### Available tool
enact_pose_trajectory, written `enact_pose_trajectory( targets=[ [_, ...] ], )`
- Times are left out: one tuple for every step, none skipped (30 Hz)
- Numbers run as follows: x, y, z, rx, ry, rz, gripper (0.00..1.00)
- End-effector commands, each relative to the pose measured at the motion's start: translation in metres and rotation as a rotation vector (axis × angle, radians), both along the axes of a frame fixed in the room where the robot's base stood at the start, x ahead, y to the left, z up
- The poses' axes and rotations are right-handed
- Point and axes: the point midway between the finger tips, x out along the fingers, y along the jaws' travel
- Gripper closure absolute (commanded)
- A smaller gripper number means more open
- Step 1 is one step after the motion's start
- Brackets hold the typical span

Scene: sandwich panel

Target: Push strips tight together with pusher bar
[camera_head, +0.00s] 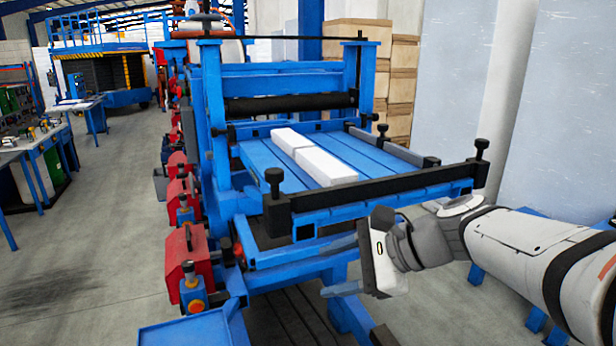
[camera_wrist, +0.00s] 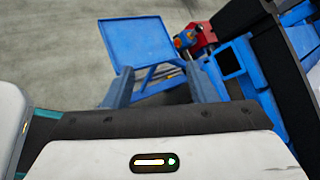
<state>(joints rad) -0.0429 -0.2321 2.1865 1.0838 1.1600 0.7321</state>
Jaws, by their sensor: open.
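Two white strips (camera_head: 312,156) lie on the blue slatted bed (camera_head: 360,150) of the press, with a thin dark line between them. I cannot tell whether they touch. A black bar with upright knobs (camera_head: 385,190) runs along the bed's front edge, apart from the strips; it looks like the pusher bar. A dark bar also shows at the right of the wrist view (camera_wrist: 268,70). My gripper (camera_head: 326,270) is open and empty, below and in front of the black bar. Its fingers point left in the head view. In the wrist view (camera_wrist: 165,80) nothing is between them.
A grey rail (camera_head: 395,146) lies along the bed's right side. A black roller (camera_head: 290,104) on a blue frame stands at the back. Red boxes (camera_head: 185,265) line the left side. A blue plate (camera_wrist: 138,42) sits low at front left.

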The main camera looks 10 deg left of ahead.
Motion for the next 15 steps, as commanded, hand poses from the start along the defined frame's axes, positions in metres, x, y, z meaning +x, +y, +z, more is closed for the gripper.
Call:
enact_pose_trajectory(
  targets=[
    [0.016,0.014,0.017,0.119,0.081,-0.049,0.48],
    [0.024,0.020,0.027,0.189,0.130,-0.078,0.48],
    [0.034,0.028,0.041,0.277,0.192,-0.109,0.48],
    [0.042,0.032,0.051,0.336,0.233,-0.128,0.48],
    [0.048,0.036,0.060,0.393,0.273,-0.144,0.48],
    [0.056,0.039,0.072,0.461,0.321,-0.161,0.48],
    [0.062,0.042,0.079,0.503,0.353,-0.172,0.48],
    [0.066,0.043,0.085,0.543,0.380,-0.178,0.48],
    [0.072,0.045,0.093,0.587,0.412,-0.186,0.48],
    [0.075,0.046,0.097,0.613,0.433,-0.191,0.48],
    [0.078,0.046,0.100,0.635,0.447,-0.195,0.48],
    [0.080,0.047,0.104,0.656,0.463,-0.198,0.48],
    [0.082,0.049,0.107,0.668,0.471,-0.199,0.48],
    [0.083,0.050,0.109,0.677,0.477,-0.200,0.48],
    [0.085,0.054,0.110,0.682,0.482,-0.200,0.48]
  ],
)
